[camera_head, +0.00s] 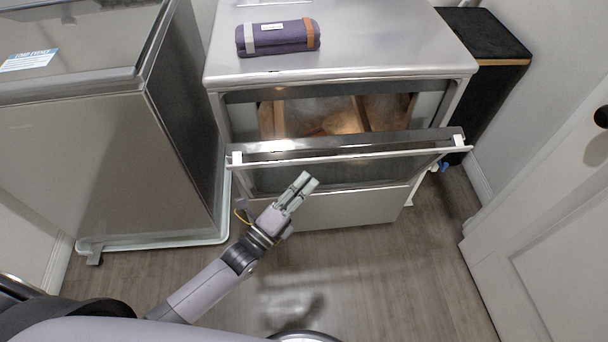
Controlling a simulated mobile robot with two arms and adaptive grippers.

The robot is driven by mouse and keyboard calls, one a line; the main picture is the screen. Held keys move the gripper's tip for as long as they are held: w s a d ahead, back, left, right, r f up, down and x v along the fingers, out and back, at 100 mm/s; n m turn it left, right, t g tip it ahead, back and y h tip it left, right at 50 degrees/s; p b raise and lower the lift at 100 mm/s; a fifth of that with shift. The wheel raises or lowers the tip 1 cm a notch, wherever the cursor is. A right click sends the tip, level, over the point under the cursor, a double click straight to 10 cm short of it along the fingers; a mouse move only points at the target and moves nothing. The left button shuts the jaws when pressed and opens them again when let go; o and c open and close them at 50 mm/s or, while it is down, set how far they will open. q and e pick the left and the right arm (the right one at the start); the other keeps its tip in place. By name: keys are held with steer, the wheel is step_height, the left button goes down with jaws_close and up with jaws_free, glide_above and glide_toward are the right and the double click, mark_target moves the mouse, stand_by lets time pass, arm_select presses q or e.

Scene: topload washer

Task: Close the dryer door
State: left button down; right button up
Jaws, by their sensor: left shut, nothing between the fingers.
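The dryer (350,68) is a silver box at the top centre. Its door (340,174) is hinged low and tilts partly open toward me, with a light handle bar along its upper edge. The lit inside of the dryer (335,112) shows above the door. My left gripper (305,182) is in front of the door's left half, fingers together and empty, pointing up and right. I cannot tell whether it touches the door. My right gripper is not in view.
A washer (100,150) stands on the left on a pale base. A rolled purple cloth (278,38) lies on the dryer top. A black box (487,60) stands behind at right. A white room door (545,225) is at the right. Wood floor (400,275) is clear in front.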

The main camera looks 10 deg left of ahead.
arm_select(q)
steer(key=shift+w+a+r, duration=0.2)
steer(key=shift+w+a, duration=0.05)
steer(key=shift+w, duration=0.6)
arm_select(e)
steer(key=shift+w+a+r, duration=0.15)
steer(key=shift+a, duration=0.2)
arm_select(q)
steer(key=shift+r, duration=0.1)
